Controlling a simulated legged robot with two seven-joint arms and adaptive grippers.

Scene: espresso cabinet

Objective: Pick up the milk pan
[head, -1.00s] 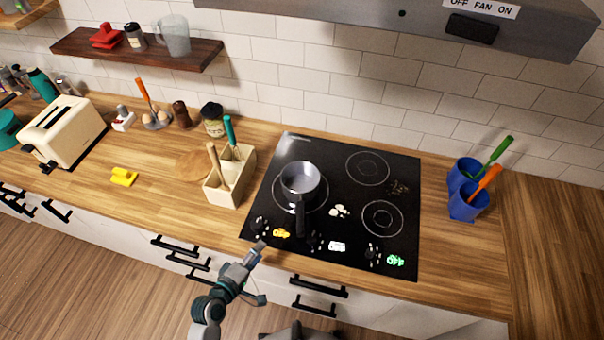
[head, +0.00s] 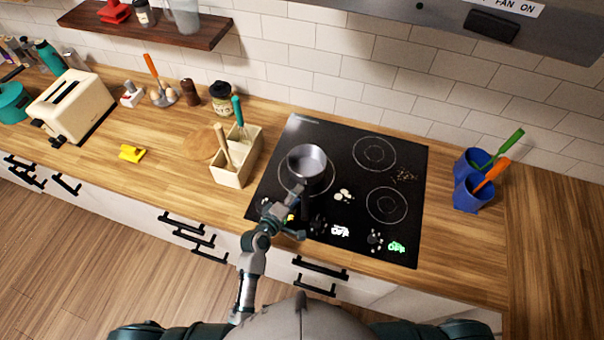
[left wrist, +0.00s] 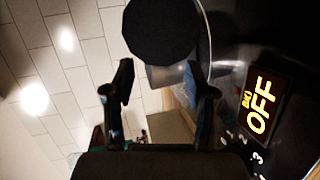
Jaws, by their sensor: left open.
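The milk pan (head: 307,160) is a small grey pan with a dark handle, upright on the front left ring of the black cooktop (head: 350,170). Its handle points toward the counter's front edge. My left gripper (head: 298,212) is open over the front left of the cooktop, close to the handle. In the left wrist view, my left gripper (left wrist: 160,85) has its two fingers apart, with nothing clamped. A dark rounded shape, apparently the pan handle (left wrist: 160,30), shows just beyond the fingertips. I cannot tell whether they touch it. My right gripper is not in view.
A toaster (head: 72,105) and a yellow object (head: 132,153) are farther left. The range hood (head: 450,20) hangs above.

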